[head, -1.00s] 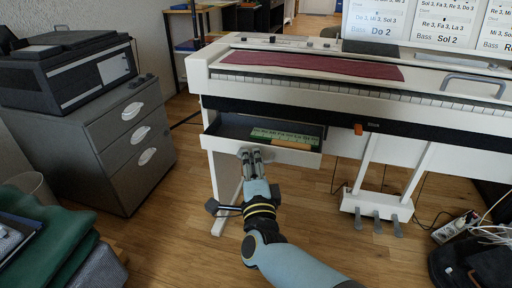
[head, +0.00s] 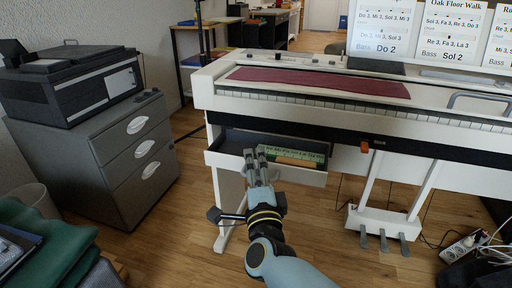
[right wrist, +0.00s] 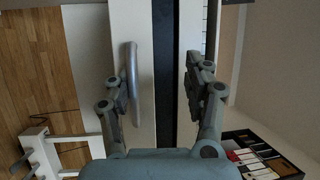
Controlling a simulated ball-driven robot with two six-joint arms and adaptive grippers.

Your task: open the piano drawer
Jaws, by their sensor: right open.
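The piano drawer (head: 223,160) is a white-fronted tray with a dark inside, under the left end of the keyboard. It stands pulled out, its inside visible from above. My right gripper (head: 256,156) is at the drawer front, its fingertips overlapping the top edge in the head view. In the right wrist view this gripper (right wrist: 157,92) is open, and the grey bar handle (right wrist: 131,65) lies beside its left finger. I see nothing held between the fingers; contact with the handle cannot be told. My left gripper is not in view.
Green and tan items (head: 288,154) lie in the drawer. The white digital piano (head: 300,112) carries a dark red cloth (head: 320,82). A grey cabinet (head: 128,150) with a printer (head: 70,82) stands left. Pedals (head: 383,240) are at right. Floor left of my arm is clear.

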